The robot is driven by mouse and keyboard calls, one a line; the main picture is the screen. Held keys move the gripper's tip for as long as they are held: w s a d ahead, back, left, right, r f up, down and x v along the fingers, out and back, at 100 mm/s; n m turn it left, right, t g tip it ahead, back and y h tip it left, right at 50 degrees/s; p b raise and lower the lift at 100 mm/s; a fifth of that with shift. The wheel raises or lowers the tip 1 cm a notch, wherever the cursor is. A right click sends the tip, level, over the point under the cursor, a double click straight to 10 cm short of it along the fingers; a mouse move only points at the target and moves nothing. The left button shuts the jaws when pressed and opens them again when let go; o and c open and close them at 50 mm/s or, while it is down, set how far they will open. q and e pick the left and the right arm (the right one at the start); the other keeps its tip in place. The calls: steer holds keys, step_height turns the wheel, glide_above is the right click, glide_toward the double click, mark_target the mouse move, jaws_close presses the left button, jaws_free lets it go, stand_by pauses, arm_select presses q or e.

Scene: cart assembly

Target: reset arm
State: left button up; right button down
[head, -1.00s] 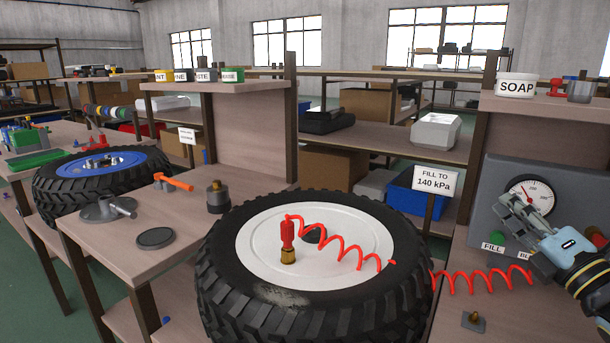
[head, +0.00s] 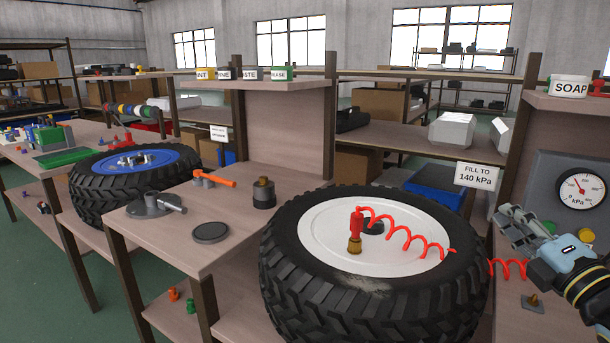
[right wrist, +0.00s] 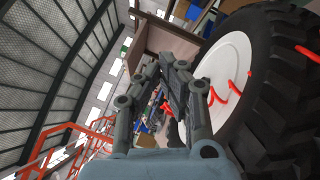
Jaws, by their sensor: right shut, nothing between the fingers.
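My right gripper (head: 507,217) is at the right of the head view, in front of the gauge panel and to the right of the white-rimmed tyre. Its fingers are shut with nothing between them. In the right wrist view the gripper (right wrist: 166,75) points past the white wheel, apart from it. My left gripper is not in view. The wheel with the white rim (head: 325,235) lies flat on the bench. A red inflator head with a brass end (head: 356,235) stands on it, and a red coiled hose (head: 405,240) runs right from it.
A pressure gauge (head: 581,187) is on the grey panel at right. A sign (head: 478,177) reads "FILL TO 140 kPa". A soap tub (head: 569,87) stands on the upper shelf.

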steer(key=s+a+f+m+g+h, duration=0.3)
steer(key=s+f+m+g+h, duration=0.2)
steer(key=s+f+m+g, duration=0.75)
steer(key=s+a+m+g, duration=0.2)
steer(key=s+m, duration=0.3)
steer(key=s, duration=0.5)
steer(key=s+a+m+g, duration=0.2)
steer(key=s+m, duration=0.4)
steer(key=s, duration=0.4)
steer(key=s+d+f+g+b, duration=0.1)
steer(key=s+f+b, duration=0.15)
steer(key=f, duration=1.35)
steer(key=s+d+f+b, duration=0.1)
steer(key=f+b, duration=0.2)
steer(key=f, duration=1.3)
arm_select(q)
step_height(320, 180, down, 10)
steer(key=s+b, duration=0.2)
steer(key=b, duration=0.2)
arm_select(e)
steer(key=s+d+f+g+y, duration=0.1)
steer(key=s+f, duration=1.8)
steer(key=f, duration=0.1)
steer(key=shift+s+g, duration=0.3)
steer(key=shift+g, duration=0.05)
